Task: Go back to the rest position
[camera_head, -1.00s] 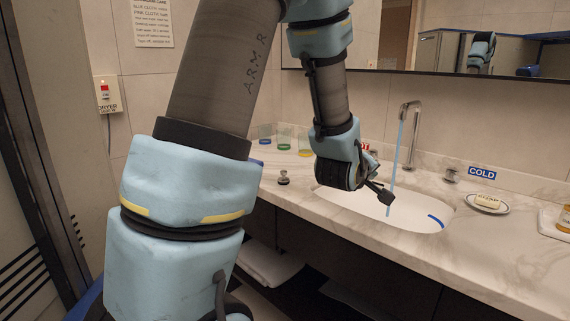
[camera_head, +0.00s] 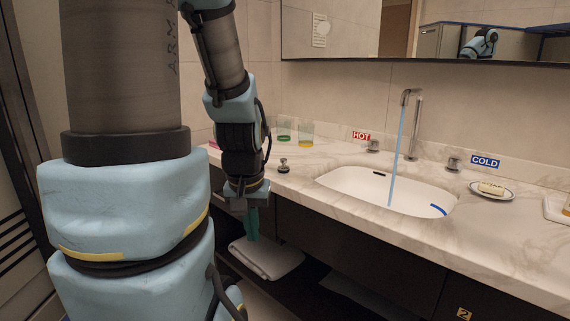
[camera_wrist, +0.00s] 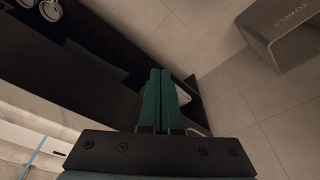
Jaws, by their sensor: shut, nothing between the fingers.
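My gripper (camera_head: 251,222) hangs pointing down in front of the vanity's left part, in the head view. Its green fingers are together and hold nothing. In the wrist view the fingers (camera_wrist: 160,98) lie side by side, pointing toward the open shelf and the floor. My arm stands large on the left of the head view and hides part of the wall and counter behind it.
The marble counter (camera_head: 330,215) has a white basin (camera_head: 350,183) under a running tap (camera_head: 412,120). A soap dish (camera_head: 505,195) and several cups are on it. Folded white towels (camera_head: 265,257) lie on the low shelf. A grey towel bin (camera_wrist: 285,30) stands on the tiled floor.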

